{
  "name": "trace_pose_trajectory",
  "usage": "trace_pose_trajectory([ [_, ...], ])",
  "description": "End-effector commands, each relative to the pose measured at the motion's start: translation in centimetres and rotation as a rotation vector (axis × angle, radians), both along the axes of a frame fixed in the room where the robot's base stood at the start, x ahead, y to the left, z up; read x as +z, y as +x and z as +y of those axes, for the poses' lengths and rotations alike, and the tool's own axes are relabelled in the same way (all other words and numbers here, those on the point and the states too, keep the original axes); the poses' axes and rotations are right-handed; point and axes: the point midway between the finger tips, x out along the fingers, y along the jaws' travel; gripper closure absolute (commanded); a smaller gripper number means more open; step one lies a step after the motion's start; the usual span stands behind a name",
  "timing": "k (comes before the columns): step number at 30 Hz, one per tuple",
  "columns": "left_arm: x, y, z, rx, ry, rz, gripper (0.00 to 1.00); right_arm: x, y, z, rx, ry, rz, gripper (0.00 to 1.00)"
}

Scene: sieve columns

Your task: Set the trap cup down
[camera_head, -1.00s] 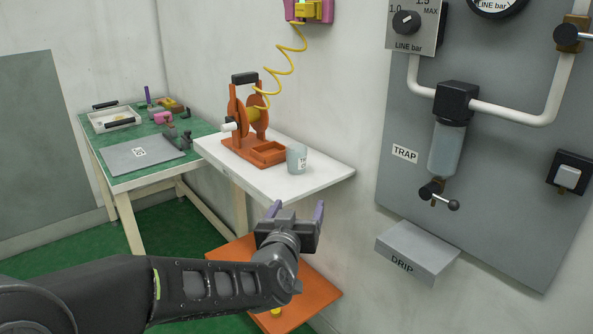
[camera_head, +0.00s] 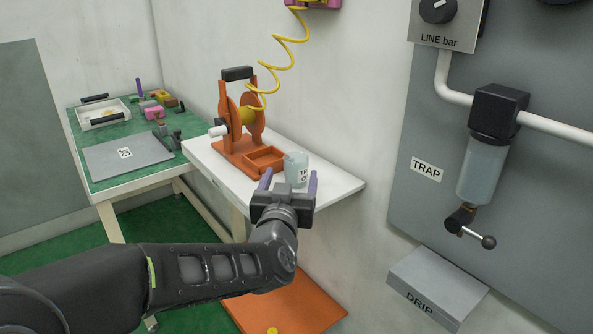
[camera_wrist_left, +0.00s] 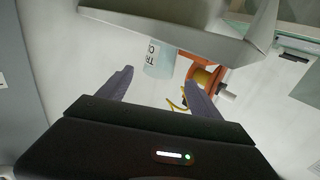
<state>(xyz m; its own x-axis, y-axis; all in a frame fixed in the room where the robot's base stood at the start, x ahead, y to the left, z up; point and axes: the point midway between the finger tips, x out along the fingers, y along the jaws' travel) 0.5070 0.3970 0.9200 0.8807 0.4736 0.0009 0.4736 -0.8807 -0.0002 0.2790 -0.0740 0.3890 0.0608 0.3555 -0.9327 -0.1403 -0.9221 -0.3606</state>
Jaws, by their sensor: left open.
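The trap cup (camera_head: 296,168) is a pale, translucent cup with a white label. It stands upright on the white shelf (camera_head: 330,187), right of the orange stand. My left gripper (camera_head: 289,182) is open, its two purple-grey fingers pointing toward the cup from the front. In the head view the fingertips overlap the cup's lower part, one on each side. In the left wrist view the cup (camera_wrist_left: 160,59) shows beyond and between the open fingers (camera_wrist_left: 163,82), with its top hidden by a pale edge. I cannot tell whether a finger touches it. My right gripper is not in view.
An orange stand (camera_head: 240,145) with a tray is left of the cup. The wall panel (camera_head: 428,215) at right carries a trap bowl (camera_head: 482,172) with a valve, above a grey drip ledge (camera_head: 437,283). An orange surface (camera_head: 290,303) lies below my arm. A green table (camera_head: 105,184) stands at left.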

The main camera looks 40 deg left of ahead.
Motion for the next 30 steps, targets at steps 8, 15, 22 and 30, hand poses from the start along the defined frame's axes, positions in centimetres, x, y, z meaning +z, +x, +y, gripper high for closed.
trace_pose_trajectory([
  [8,-0.1,2.1,1.1,0.001,-0.001,0.002,0.26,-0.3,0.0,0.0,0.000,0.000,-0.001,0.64],
  [15,0.0,2.3,1.2,0.000,0.000,0.001,0.26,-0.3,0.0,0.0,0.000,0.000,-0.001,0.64],
  [22,0.0,3.5,1.7,0.000,-0.001,0.002,0.26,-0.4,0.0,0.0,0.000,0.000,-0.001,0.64],
  [30,0.1,6.7,3.4,0.000,-0.001,0.000,0.26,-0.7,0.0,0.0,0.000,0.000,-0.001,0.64],
])
